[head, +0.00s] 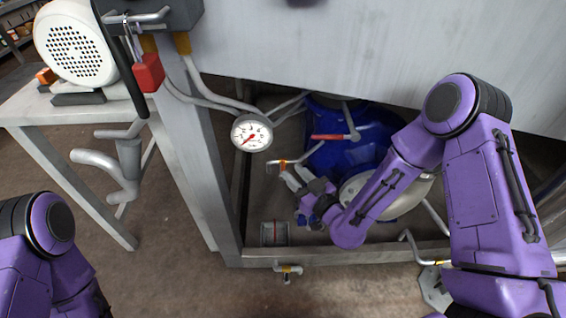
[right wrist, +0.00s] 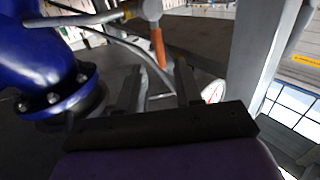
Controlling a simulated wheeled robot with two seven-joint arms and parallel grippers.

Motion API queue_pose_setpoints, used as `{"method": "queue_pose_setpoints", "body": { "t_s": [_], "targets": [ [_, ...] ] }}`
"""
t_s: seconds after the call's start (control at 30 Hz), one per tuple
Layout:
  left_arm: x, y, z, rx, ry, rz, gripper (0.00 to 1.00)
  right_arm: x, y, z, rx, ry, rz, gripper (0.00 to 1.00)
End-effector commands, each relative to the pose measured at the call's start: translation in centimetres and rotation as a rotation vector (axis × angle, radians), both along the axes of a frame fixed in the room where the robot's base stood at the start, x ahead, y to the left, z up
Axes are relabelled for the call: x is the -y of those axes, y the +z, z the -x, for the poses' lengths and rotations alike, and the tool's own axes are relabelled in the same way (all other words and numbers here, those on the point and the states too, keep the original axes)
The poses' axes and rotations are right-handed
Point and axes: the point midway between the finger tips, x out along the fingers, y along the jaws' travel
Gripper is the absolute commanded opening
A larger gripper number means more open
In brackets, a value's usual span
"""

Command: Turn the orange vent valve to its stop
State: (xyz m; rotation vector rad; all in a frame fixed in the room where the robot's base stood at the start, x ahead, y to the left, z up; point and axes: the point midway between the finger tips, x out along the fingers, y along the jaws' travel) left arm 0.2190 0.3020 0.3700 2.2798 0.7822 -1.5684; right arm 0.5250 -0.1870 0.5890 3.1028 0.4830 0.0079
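The orange vent valve (head: 283,166) is a small orange handle on a thin grey pipe inside the frame, left of the blue vessel. In the right wrist view its orange lever (right wrist: 158,47) hangs down from a grey pipe fitting. My right gripper (head: 292,178) is just below the valve in the head view. In the right wrist view its two dark fingers (right wrist: 157,78) are apart, with the lever's lower end at the gap between them. I cannot tell whether they touch it. My left arm shows at the lower left, but its gripper is out of view.
A pressure gauge (head: 252,133) sits left of the valve. A red-handled valve (head: 327,137) is to the right, before the blue vessel (head: 362,125). A yellow-handled valve (head: 288,268) is below the frame's lower rail (head: 350,255). The floor at lower left is clear.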

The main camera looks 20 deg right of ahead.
Motion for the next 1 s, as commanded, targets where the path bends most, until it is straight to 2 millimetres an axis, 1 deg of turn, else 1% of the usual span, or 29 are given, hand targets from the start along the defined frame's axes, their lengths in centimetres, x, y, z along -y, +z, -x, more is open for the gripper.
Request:
{"method": "queue_pose_setpoints", "body": {
  "t_s": [0.03, 0.1, 0.2, 0.3, 0.4, 0.6, 0.63, 0.67, 0.7, 0.73, 1.0],
  "targets": [
    [0.0, 0.0, 0.0, 0.0, 0.0, 0.0, 0.38, -0.4, 0.0, -1.1, 0.002, 0.0, 0.0, 0.35],
    [0.0, -0.1, 0.0, 0.0, 0.0, 0.0, 0.38, -0.9, -0.1, -2.6, 0.001, 0.001, 0.001, 0.35],
    [0.0, -0.2, 0.0, 0.0, 0.0, 0.0, 0.38, -1.4, -0.1, -4.2, -0.001, 0.001, 0.0, 0.35],
    [0.0, -0.3, 0.0, 0.0, 0.0, 0.0, 0.38, -1.7, -0.1, -5.2, -0.002, 0.001, 0.0, 0.35],
    [0.0, -0.3, 0.0, 0.0, 0.0, 0.0, 0.38, -1.8, -0.1, -5.6, -0.004, 0.0, -0.001, 0.35],
    [0.0, -0.3, 0.0, 0.0, 0.0, 0.0, 0.38, -1.8, -0.1, -5.6, -0.005, 0.0, 0.0, 0.35],
    [0.0, -0.3, 0.0, 0.0, 0.0, 0.0, 0.38, -1.8, -0.1, -5.6, -0.005, 0.0, 0.0, 0.28],
    [0.0, -0.3, 0.0, 0.0, 0.0, 0.0, 0.38, -1.8, -0.1, -5.6, -0.005, 0.0, 0.0, 0.18],
    [0.0, -0.3, 0.0, 0.0, 0.0, 0.0, 0.38, -1.8, -0.1, -5.6, -0.005, 0.0, 0.0, 0.06],
    [0.0, -0.3, 0.0, 0.0, 0.0, 0.0, 0.38, -1.8, -0.1, -5.6, -0.005, 0.0, 0.0, 0.0],
    [0.0, -0.1, 0.0, 0.0, 0.0, 0.0, 0.38, -1.7, 0.0, -5.7, -0.008, -0.003, 0.009, 0.0]
  ]
}}
